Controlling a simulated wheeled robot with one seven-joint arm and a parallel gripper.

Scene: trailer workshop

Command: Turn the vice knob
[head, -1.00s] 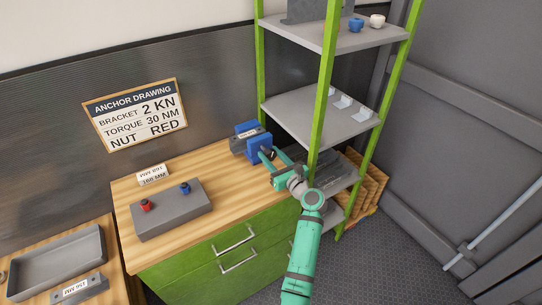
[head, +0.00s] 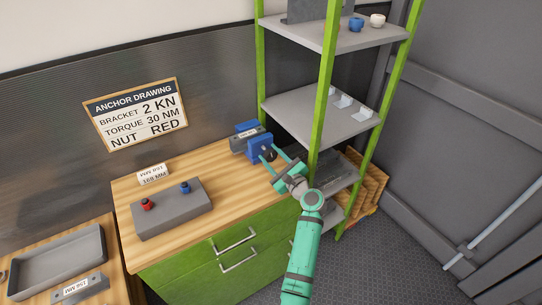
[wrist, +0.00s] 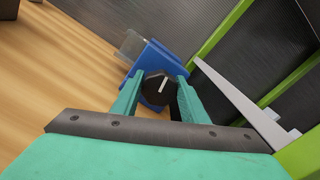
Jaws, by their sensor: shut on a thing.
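The blue vice (head: 258,146) stands at the back right of the wooden bench, by the shelf post. A grey labelled part (head: 246,132) sits between its blue jaws. The round black vice knob (wrist: 156,90) with a white line mark is on its near face. My gripper (wrist: 160,78) has one green finger on each side of the knob and is shut on it. The line on the knob leans slightly right of upright in the wrist view. In the head view my gripper (head: 272,155) reaches the vice from the right front.
A green-posted shelf unit (head: 325,110) stands close on the right of the vice. A grey block (head: 172,212) with a red and a blue knob lies on the bench to the left. A label plate (head: 153,174) stands behind it. The bench between is clear.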

